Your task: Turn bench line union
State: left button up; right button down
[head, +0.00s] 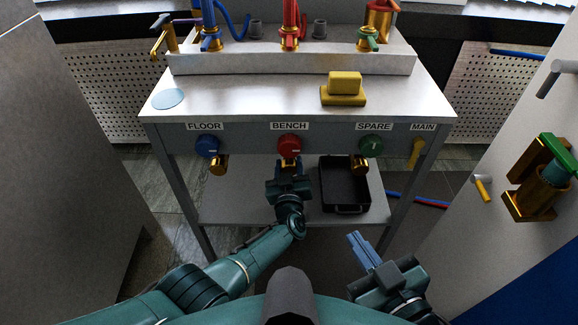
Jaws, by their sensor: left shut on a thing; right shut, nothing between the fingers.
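The red round knob (289,146) sits on the front panel under the BENCH label. Just below it, a brass piece, the bench line union (290,163), is mostly hidden by my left gripper (289,172). My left gripper reaches up from below and is shut on this union. Matching brass unions hang under the blue FLOOR knob (207,146) and the green SPARE knob (371,145). My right gripper (355,238) is shut and empty, low in front of the bench, to the right of the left gripper.
A black tray (344,208) lies on the lower shelf (245,205), right of my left gripper. A yellow MAIN lever (416,152) is at the panel's right. A yellow block (344,90) and a blue disc (168,99) lie on top. A cabinet with a brass fitting (530,195) stands right.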

pick_arm(q)
jog(key=m, duration=0.4)
pick_arm(e)
jog(key=shift+d, duration=0.1)
pick_arm(q)
jog(key=o, duration=1)
jog(key=shift+s, duration=0.15)
pick_arm(e)
jog(key=shift+r, duration=0.1)
